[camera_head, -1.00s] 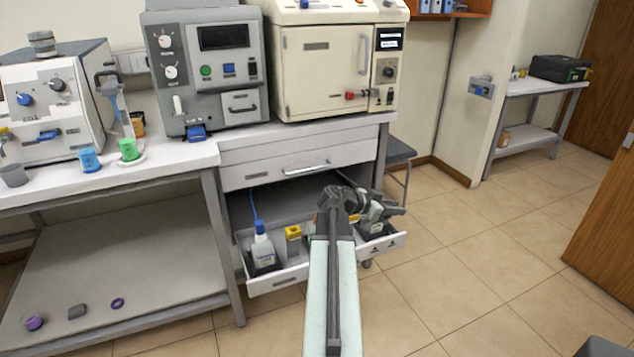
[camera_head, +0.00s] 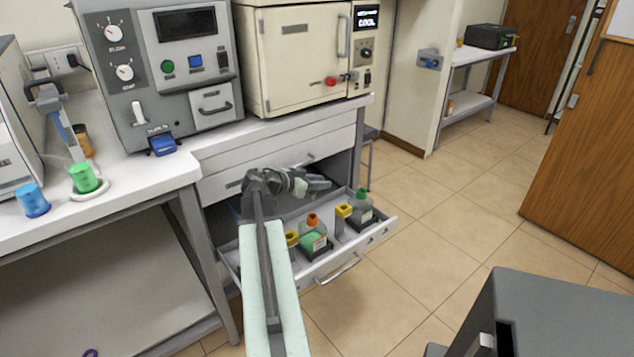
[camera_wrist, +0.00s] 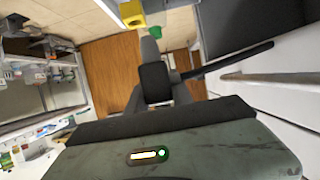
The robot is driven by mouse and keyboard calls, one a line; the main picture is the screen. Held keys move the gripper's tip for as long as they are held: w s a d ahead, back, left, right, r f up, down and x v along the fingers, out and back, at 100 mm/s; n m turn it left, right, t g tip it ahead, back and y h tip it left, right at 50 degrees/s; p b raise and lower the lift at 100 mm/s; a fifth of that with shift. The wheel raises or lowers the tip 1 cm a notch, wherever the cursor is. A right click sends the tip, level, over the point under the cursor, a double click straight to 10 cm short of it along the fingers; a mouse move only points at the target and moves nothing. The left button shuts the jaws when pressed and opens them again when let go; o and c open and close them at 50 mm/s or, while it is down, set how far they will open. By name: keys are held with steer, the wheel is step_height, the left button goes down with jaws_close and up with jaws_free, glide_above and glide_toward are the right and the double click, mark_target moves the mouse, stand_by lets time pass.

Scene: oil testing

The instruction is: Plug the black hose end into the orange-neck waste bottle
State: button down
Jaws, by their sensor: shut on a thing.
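The orange-neck waste bottle (camera_head: 313,238) stands upright in the open drawer, its orange neck at the top and its body pale with green low down. My gripper (camera_head: 318,184) is above and behind it in the picture, apart from it. In the wrist view my gripper (camera_wrist: 155,85) shows shut with its dark finger ends. A dark thin rod-like length, which looks like the black hose (camera_wrist: 236,58), runs from the gripper to the upper right. The hose end itself is hidden in the jaws. The orange neck looks free of any hose.
The open drawer (camera_head: 352,262) also holds yellow-topped pieces (camera_head: 343,211) and a green-capped bottle (camera_head: 362,207). The cabinet and benchtop (camera_head: 280,130) rise close behind my gripper. A dark grey box-like thing (camera_head: 560,310) stands at the lower right. Tiled floor is open on the right.

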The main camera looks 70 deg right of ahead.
steer(key=shift+a+f+b, duration=0.1)
steer(key=shift+f+b, duration=2.85)
steer(key=shift+w+f+b, duration=0.1)
steer(key=shift+f+b, duration=0.35)
steer(key=shift+f, duration=0.05)
steer(key=shift+f+b, duration=0.5)
steer(key=shift+b, duration=0.05)
steer(key=shift+f+b, duration=0.75)
steer(key=shift+f, duration=0.05)
steer(key=shift+f, duration=0.1)
steer(key=c, duration=1.1)
jaws_free()
steer(key=shift+o, duration=0.2)
